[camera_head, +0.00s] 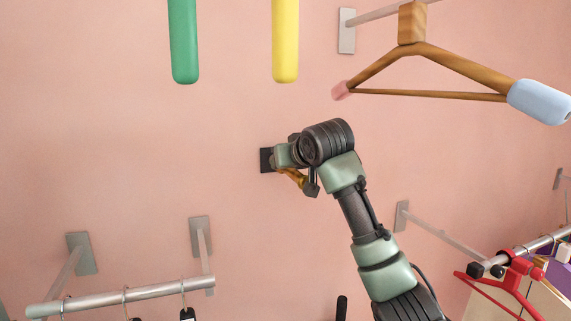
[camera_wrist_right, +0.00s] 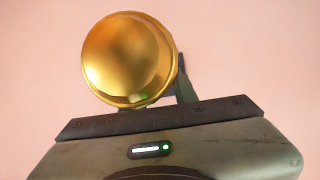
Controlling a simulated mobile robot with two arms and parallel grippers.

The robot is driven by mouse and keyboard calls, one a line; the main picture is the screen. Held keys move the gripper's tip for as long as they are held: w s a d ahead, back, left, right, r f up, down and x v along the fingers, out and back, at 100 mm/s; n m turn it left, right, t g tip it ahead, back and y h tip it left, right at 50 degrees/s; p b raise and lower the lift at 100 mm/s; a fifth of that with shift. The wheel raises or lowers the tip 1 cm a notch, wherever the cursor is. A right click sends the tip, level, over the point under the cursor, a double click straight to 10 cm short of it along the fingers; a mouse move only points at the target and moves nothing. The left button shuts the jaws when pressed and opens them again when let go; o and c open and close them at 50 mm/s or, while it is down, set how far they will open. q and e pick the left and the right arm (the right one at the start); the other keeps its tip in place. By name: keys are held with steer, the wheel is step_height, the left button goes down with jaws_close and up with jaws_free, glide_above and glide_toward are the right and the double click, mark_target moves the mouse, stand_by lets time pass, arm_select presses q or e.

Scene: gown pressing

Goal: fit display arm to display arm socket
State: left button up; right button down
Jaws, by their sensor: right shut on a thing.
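My right gripper (camera_head: 292,165) is up at the pink wall, largely hidden by its own wrist. It is shut on the display arm (camera_head: 293,176), a golden rod that shows only in part under the wrist. In the right wrist view the display arm (camera_wrist_right: 128,58) is a shiny, round golden end, with a dark finger beside it. A small dark square plate on the wall, which looks like the display arm socket (camera_head: 266,160), shows just left of my gripper. Whether the rod touches or enters it is hidden. My left gripper is not in view.
A green bar (camera_head: 183,40) and a yellow bar (camera_head: 285,40) hang above. A wooden hanger (camera_head: 430,95) with a pale blue end is at upper right. Metal rails stick out at lower left (camera_head: 120,300) and lower right (camera_head: 445,238). The wall left of the gripper is clear.

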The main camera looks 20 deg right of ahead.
mark_target(295, 170)
steer(key=shift+w, duration=0.3)
steer(key=c, duration=1)
jaws_free()
steer(key=shift+s, duration=0.1)
steer(key=shift+s, duration=0.15)
steer(key=b+v, duration=0.4)
steer(key=v, duration=0.2)
steer(key=shift+s+r, duration=0.1)
steer(key=shift+s, duration=0.1)
steer(key=shift+s+r, duration=0.3)
steer(key=shift+s, duration=0.2)
